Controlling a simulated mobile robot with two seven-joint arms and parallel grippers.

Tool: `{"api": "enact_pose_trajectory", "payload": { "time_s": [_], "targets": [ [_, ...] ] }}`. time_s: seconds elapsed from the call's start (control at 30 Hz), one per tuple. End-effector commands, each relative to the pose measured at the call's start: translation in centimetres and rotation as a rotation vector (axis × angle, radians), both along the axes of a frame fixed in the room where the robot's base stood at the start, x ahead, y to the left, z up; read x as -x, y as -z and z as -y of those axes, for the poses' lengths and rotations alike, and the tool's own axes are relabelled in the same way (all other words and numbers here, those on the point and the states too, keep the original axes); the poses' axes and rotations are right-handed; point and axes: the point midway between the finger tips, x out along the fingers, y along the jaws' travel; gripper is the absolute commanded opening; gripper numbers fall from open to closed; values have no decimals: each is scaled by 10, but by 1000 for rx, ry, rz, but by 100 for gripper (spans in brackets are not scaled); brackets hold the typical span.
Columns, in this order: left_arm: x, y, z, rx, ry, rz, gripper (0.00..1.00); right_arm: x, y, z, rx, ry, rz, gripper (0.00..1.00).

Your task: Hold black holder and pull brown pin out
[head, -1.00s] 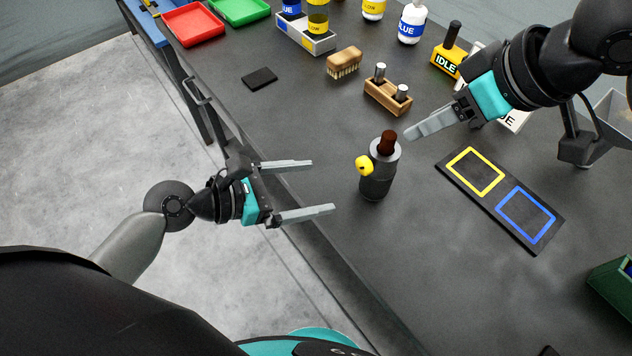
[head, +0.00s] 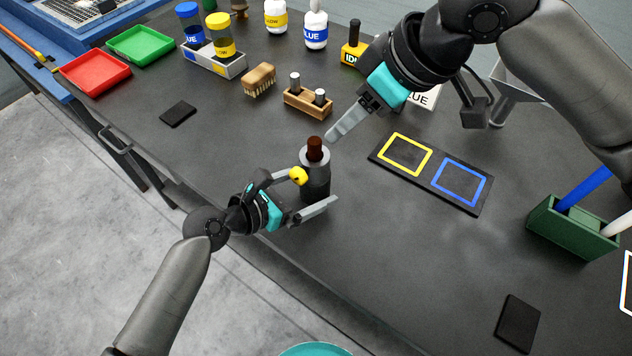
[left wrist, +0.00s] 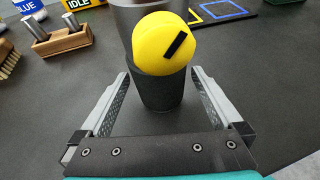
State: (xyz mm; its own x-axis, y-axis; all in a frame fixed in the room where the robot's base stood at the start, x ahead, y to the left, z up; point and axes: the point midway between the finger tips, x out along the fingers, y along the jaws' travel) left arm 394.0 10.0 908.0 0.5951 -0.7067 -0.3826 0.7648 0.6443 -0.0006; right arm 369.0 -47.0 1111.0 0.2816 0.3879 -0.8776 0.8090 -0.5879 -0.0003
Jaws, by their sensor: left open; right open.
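The black holder (head: 317,184) stands upright on the dark table, with a grey collar at its top and a yellow knob (head: 298,175) on its side. The brown pin (head: 315,149) sticks up from the collar. In the left wrist view the holder (left wrist: 158,94) stands ahead between the fingers, with the yellow knob (left wrist: 160,43) facing the camera; the pin is out of view. My left gripper (head: 312,196) is open, low beside the holder, its fingers reaching towards either side of it. My right gripper (head: 338,130) is open and empty, above and right of the pin.
A wooden block with metal pegs (head: 308,103) and a brush (head: 259,80) lie behind the holder. A black board with yellow and blue frames (head: 432,173) lies to the right. A green box (head: 571,229) stands further right. The table's front edge runs below my left gripper.

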Motion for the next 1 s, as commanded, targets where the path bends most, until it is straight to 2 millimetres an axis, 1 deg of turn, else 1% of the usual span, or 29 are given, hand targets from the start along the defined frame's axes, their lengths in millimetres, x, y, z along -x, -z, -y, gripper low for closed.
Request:
{"api": "enact_pose_trajectory", "payload": {
  "time_s": [0.03,0.2,0.53,1.0],
  "targets": [
    [-4,2,4,0,0,0,100,0,0,0,0,0,0,50],
    [-10,6,12,-1,0,1,100,0,0,0,0,0,0,50],
    [-11,8,13,-1,0,0,100,0,0,0,0,0,0,50],
    [-11,8,13,-1,-1,0,47,0,0,0,0,0,0,50]
  ]
}}
